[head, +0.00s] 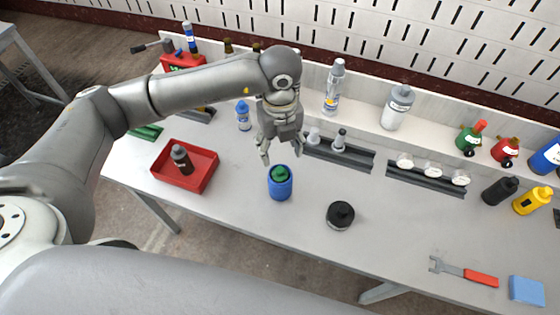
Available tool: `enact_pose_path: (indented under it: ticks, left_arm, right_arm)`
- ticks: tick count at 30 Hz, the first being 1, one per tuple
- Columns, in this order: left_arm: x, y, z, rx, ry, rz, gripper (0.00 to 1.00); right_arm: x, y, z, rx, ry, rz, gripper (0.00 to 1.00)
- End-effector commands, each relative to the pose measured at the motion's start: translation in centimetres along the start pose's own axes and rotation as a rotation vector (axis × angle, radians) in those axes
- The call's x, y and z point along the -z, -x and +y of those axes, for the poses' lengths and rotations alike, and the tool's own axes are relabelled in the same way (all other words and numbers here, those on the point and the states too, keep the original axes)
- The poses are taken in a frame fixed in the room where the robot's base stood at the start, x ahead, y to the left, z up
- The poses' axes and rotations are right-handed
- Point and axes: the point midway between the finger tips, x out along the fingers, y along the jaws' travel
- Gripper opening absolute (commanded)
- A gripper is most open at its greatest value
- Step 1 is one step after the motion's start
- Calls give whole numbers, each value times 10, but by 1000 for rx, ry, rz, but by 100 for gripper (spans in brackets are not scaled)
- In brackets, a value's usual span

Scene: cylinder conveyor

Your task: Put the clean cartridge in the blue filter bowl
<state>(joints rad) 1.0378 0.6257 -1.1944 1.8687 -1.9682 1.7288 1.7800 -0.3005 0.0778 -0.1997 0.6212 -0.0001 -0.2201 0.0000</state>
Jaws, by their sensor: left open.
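The blue filter bowl (281,190) stands upright on the grey bench near the middle. A green round piece (279,173) fills its mouth; it looks like the top of a cartridge, and its body is hidden inside the bowl. My left gripper (282,158) is open and empty, fingers pointing down, just above and behind the bowl and apart from it. A dark brownish cartridge (181,158) stands in the red tray (203,178). My right gripper is out of view.
A black round lid-like part (341,214) sits right of the bowl. A second rack holds round gauges (433,169). Bottles and cylinders line the back shelf. A wrench (464,271) and a blue block (526,291) lie at the right front. The bench between is clear.

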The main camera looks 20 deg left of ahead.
Motion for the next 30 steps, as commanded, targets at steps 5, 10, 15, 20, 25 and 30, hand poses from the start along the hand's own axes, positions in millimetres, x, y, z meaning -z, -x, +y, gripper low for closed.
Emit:
enact_pose_path:
  ticks: [5,10,15,20,25,30]
  left_arm:
    - [0,31,0,2,-1,-2,58]
    - [0,48,0,0,-2,0,58]
    - [0,52,0,0,-1,0,58]
    - [0,52,0,0,-1,0,58]
    - [0,51,0,0,-1,0,58]
    - [0,51,0,-1,0,0,58]
  right_arm:
    - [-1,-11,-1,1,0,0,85]
    - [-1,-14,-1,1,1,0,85]
    - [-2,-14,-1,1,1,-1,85]
    - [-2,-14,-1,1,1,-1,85]
    - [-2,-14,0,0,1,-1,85]
    - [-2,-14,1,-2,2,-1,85]
